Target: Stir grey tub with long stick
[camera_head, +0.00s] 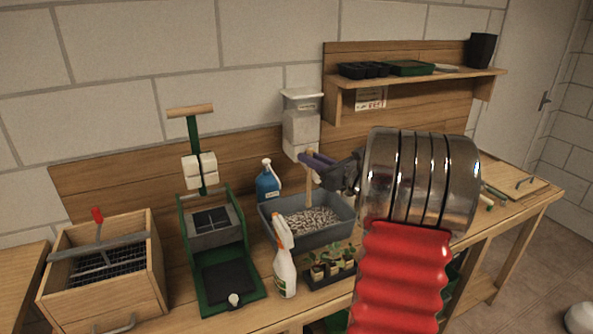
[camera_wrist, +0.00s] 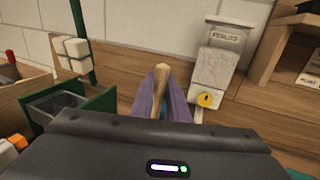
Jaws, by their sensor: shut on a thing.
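The grey tub (camera_head: 339,238) stands on the bench in the head view, with a pale speckled mix inside. My gripper (camera_head: 312,163) is above the tub, its purple fingers shut on the upper part of the long stick (camera_head: 309,190). The stick points down into the tub, roughly upright, and its lower end appears to reach the mix. I cannot tell how deep it goes. In the wrist view the top of the stick (camera_wrist: 160,85) stands between the purple fingers (camera_wrist: 161,98). The tub is mostly hidden there behind my gripper body.
A white dispenser (camera_head: 301,122) hangs on the wall behind the tub. A blue bottle (camera_head: 267,183), a white spray bottle (camera_head: 284,268) and a seedling tray (camera_head: 330,272) stand close around the tub. A green press (camera_head: 213,240) and a wooden sieve box (camera_head: 150,262) are left.

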